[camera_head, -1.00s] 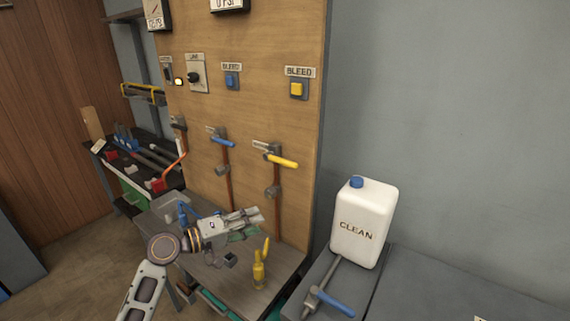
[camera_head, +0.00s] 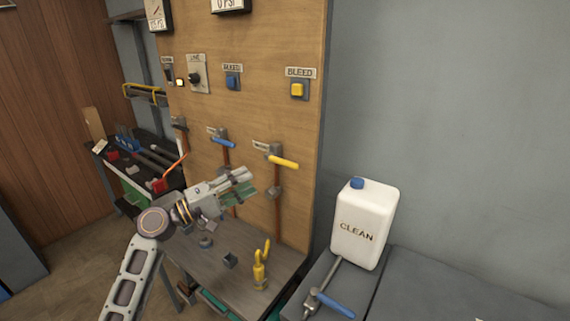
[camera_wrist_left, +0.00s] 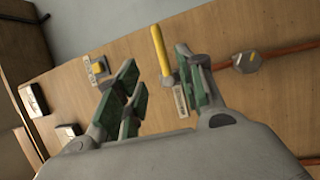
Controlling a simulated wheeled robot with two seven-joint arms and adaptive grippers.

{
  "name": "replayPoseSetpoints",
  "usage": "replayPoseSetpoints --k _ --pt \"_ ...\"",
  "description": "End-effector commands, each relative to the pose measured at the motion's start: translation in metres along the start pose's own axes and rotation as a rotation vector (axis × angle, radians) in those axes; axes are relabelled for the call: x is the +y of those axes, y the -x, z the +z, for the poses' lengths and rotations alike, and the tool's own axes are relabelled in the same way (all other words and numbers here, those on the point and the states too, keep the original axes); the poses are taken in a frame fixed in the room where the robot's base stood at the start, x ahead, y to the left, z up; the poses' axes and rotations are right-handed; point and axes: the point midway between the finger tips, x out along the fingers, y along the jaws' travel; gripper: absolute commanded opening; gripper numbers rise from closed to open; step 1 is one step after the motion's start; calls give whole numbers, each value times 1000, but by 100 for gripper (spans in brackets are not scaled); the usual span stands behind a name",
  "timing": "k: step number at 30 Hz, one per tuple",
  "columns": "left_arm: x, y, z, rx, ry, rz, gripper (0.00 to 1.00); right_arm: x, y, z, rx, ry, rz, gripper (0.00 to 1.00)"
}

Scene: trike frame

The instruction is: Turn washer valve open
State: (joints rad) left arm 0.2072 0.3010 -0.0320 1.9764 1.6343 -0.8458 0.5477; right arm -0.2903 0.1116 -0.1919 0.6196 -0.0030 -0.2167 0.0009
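A wooden panel holds valves with lever handles: one with a yellow handle (camera_head: 284,162), one with a blue handle (camera_head: 223,142) and one with an orange handle (camera_head: 175,166) at the left. The small tags by the levers are unreadable, so I cannot tell which is the washer valve. My left gripper (camera_head: 250,182) is open and empty, in front of the panel, below the blue and yellow handles. In the left wrist view its fingers (camera_wrist_left: 158,95) are spread, and the yellow handle (camera_wrist_left: 161,50) shows ahead between them, apart from them. My right gripper is not in view.
Below the panel, a bench (camera_head: 235,263) bears a yellow fitting (camera_head: 260,267). At the right, a white CLEAN jug (camera_head: 363,222) and a blue-handled tool (camera_head: 330,302) rest on a grey surface. Yellow (camera_head: 297,89) and blue (camera_head: 232,81) buttons are higher up.

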Motion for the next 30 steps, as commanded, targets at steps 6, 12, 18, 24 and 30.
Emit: replayPoseSetpoints --k 6,12,18,24,30 --pt "2 -15 0 0 0 1 38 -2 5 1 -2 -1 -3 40" --pt "2 -39 0 -1 0 1 38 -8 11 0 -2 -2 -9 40" --pt "2 -65 0 -1 0 1 38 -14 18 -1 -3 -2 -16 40" --pt "2 -92 0 -1 0 1 38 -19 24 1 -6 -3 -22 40" --pt "2 -117 0 -1 1 0 38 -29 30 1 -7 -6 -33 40"
